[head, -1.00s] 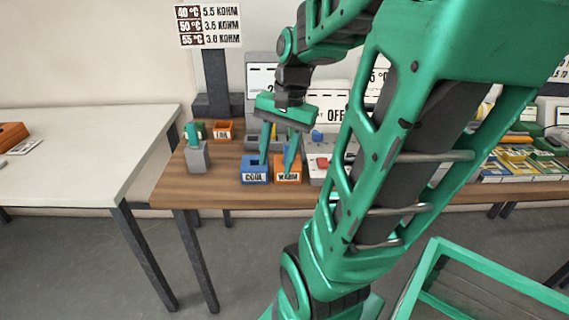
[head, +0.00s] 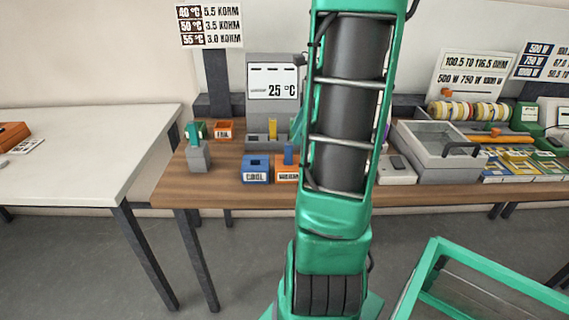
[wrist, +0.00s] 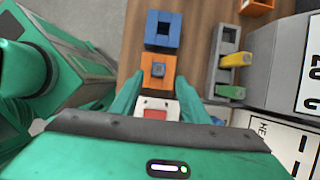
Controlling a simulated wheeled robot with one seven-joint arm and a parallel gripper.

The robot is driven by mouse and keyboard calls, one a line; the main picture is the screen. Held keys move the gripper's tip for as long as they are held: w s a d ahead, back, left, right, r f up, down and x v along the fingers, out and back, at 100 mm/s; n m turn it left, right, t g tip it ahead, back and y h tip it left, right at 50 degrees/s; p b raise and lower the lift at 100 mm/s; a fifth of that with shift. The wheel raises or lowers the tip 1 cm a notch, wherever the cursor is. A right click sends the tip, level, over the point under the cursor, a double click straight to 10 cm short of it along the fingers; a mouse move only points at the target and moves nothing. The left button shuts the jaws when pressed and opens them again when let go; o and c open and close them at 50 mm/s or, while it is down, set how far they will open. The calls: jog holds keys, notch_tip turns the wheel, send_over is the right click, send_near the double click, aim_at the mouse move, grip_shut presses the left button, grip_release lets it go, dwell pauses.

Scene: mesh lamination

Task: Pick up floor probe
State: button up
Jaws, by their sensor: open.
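I cannot read which piece is the floor probe. A blue stick (head: 288,153) stands in the orange WARM block (head: 286,175). In the wrist view its blue top (wrist: 158,70) shows in the middle of that block. A yellow stick (wrist: 235,60) and a green stick (wrist: 230,92) stand in a grey holder (wrist: 217,52) to its right. In the head view my arm hides most of the gripper.
A blue COOL block (head: 255,172) stands left of the orange one. A 25 °C display (head: 273,80) rises behind.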

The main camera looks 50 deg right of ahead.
aim_at(290, 144)
jog(key=shift+a+x, duration=0.2)
jog(key=shift+x, duration=3.3)
jog(key=shift+r, duration=0.1)
grip_shut()
